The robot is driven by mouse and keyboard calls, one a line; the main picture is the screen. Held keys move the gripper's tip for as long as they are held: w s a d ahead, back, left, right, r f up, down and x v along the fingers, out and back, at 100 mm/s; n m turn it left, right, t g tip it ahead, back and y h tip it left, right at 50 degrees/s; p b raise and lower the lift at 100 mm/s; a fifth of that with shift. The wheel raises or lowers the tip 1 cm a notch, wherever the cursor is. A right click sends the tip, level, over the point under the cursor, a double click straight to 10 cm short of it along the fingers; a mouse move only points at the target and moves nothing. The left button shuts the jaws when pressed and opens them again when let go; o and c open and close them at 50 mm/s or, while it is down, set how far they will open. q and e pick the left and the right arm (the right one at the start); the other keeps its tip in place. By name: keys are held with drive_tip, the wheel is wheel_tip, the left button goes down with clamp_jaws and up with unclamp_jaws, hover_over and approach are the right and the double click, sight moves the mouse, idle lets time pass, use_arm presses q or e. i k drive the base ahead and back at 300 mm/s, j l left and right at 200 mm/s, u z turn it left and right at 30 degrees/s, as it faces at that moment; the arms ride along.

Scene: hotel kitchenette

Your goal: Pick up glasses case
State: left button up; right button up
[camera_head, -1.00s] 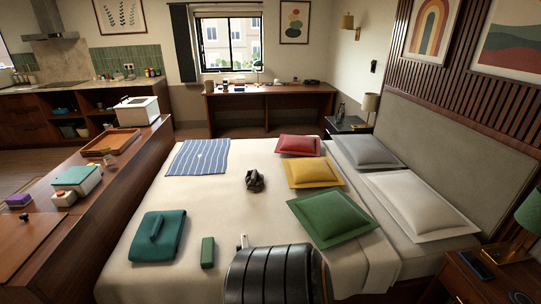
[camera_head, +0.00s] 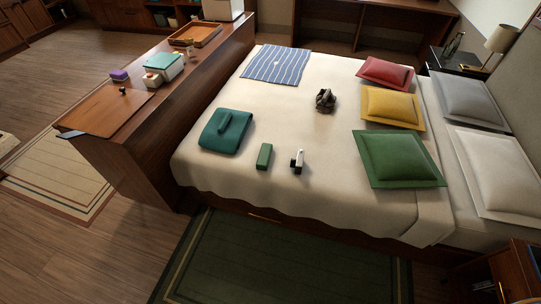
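A small green oblong block, which looks like the glasses case (camera_head: 264,156), lies on the near part of the cream bed (camera_head: 240,178). It sits between a folded teal cloth (camera_head: 222,135) on its left and a small white and black object (camera_head: 297,161) on its right. It touches neither and is fully in view. Neither of my grippers is in view.
Red (camera_head: 386,73), yellow (camera_head: 391,107) and green (camera_head: 399,158) pillows lie to the right on the bed. A dark crumpled object (camera_head: 325,99) lies mid-bed. A wooden counter (camera_head: 150,132) runs along the bed's left. Floor with a dark green rug (camera_head: 270,262) is open in front.

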sight(263, 160)
drive_tip(key=i+j, duration=0.15)
drive_tip(key=j, duration=0.2)
drive_tip(key=i+j, duration=0.15)
drive_tip(key=j, duration=0.2)
drive_tip(key=i+j+z, duration=0.1)
drive_tip(key=j, duration=0.25)
drive_tip(key=i+j, duration=0.15)
drive_tip(key=j, duration=0.2)
drive_tip(key=i+j, duration=0.15)
drive_tip(key=j, duration=0.25)
drive_tip(key=i+j, duration=0.15)
drive_tip(key=j, duration=0.2)
drive_tip(key=z, duration=0.05)
